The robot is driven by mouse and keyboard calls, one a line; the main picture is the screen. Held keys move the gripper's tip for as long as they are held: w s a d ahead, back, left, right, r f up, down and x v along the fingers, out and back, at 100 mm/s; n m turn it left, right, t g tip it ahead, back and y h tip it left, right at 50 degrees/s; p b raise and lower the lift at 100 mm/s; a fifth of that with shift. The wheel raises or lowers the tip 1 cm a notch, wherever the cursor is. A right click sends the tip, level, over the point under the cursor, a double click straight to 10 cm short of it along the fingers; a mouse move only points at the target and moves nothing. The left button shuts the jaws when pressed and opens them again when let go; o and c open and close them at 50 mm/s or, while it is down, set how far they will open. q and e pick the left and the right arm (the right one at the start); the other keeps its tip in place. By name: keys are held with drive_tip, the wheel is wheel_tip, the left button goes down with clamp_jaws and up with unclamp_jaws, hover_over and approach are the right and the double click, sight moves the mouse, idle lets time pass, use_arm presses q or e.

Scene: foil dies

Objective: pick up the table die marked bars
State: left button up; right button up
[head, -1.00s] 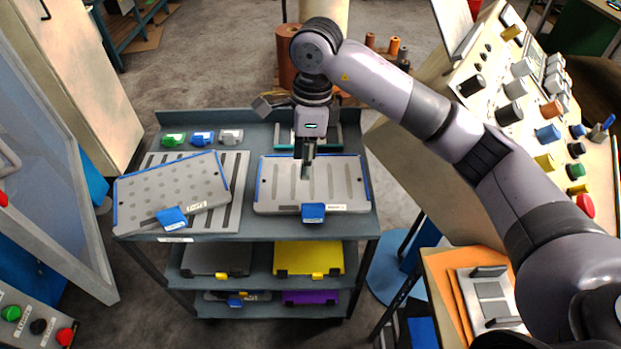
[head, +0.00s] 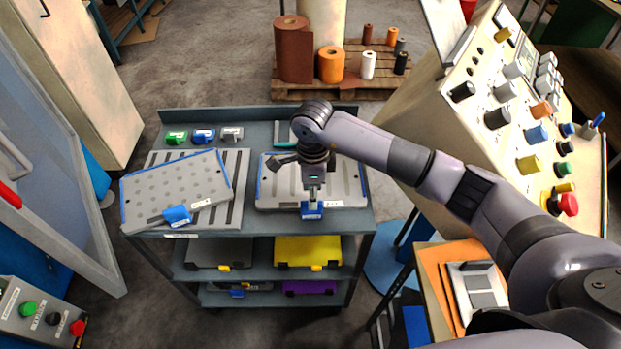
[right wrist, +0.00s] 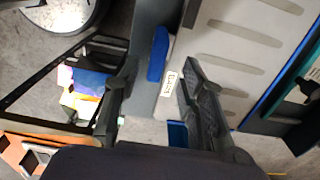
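A grey die with long bar-shaped slots (head: 348,180) lies flat on the right of the cart top. A blue handle (head: 312,211) with a white label is at its front edge. My right gripper (head: 312,198) points down at that handle and hides part of the die. In the right wrist view, my right gripper (right wrist: 158,64) is open, its fingers apart, with the blue handle (right wrist: 158,54) showing between and beyond them. The slotted die (right wrist: 228,62) fills the right of that view. Whether a finger touches it, I cannot tell. My left gripper is not in view.
A dotted grey die (head: 170,190) with a blue handle (head: 177,215) lies askew over a dark-slotted plate (head: 238,170). Green, blue and grey blocks (head: 203,136) stand behind. Lower shelves hold more dies, one yellow (head: 308,251). A control console (head: 520,120) stands close at right.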

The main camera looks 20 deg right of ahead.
wheel_tip(320, 180, down, 4)
drive_tip(key=shift+s+a+r+p, duration=0.15)
drive_tip(key=shift+r+p, duration=0.05)
drive_tip(key=shift+p, duration=0.6)
drive_tip(key=shift+f, duration=0.3)
drive_tip(key=shift+c, duration=0.4)
clamp_jaws()
drive_tip(key=shift+w+r, duration=0.1)
drive_tip(key=shift+w, duration=0.1)
